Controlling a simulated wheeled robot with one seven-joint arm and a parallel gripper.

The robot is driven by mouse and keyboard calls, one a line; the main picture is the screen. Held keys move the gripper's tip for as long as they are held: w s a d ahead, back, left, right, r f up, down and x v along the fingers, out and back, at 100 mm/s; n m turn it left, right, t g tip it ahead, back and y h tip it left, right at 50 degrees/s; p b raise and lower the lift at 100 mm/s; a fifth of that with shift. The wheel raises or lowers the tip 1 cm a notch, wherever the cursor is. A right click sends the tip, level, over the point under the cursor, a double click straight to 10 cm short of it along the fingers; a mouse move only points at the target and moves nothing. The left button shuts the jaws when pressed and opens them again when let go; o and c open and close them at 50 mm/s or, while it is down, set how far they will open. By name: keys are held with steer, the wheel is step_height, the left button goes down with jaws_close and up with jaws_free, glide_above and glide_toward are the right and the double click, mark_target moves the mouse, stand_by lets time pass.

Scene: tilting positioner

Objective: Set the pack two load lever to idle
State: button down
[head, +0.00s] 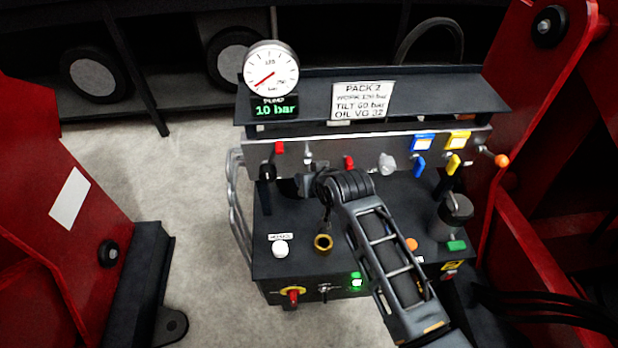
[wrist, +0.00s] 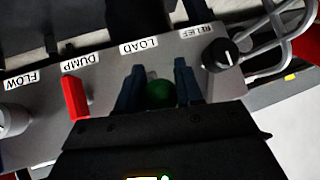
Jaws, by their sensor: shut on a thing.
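My gripper (head: 303,184) reaches down to the panel (head: 402,142) of the pack marked PACK 2 in the head view. In the wrist view its two dark blue fingers (wrist: 160,88) stand on either side of a green knob (wrist: 160,94) below the LOAD label (wrist: 139,46). My gripper is shut on this load lever knob. The lever's shaft is hidden, and I cannot tell its position. In the head view my gripper and arm hide the green knob.
The red dump lever (wrist: 75,97) and black relief knob (wrist: 220,53) flank the load lever. A gauge (head: 271,70) with a green 10 bar display stands above. Blue (head: 419,166) and yellow (head: 453,164) levers are to the right. Red frames rise on both sides.

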steer(key=c, duration=1.1)
jaws_free()
steer(key=shift+w+r, duration=0.1)
steer(key=shift+r, duration=0.2)
steer(key=o, duration=0.3)
steer(key=shift+f, duration=0.15)
steer(key=shift+o, duration=0.2)
steer(key=v, duration=0.8)
steer(key=shift+f, duration=0.1)
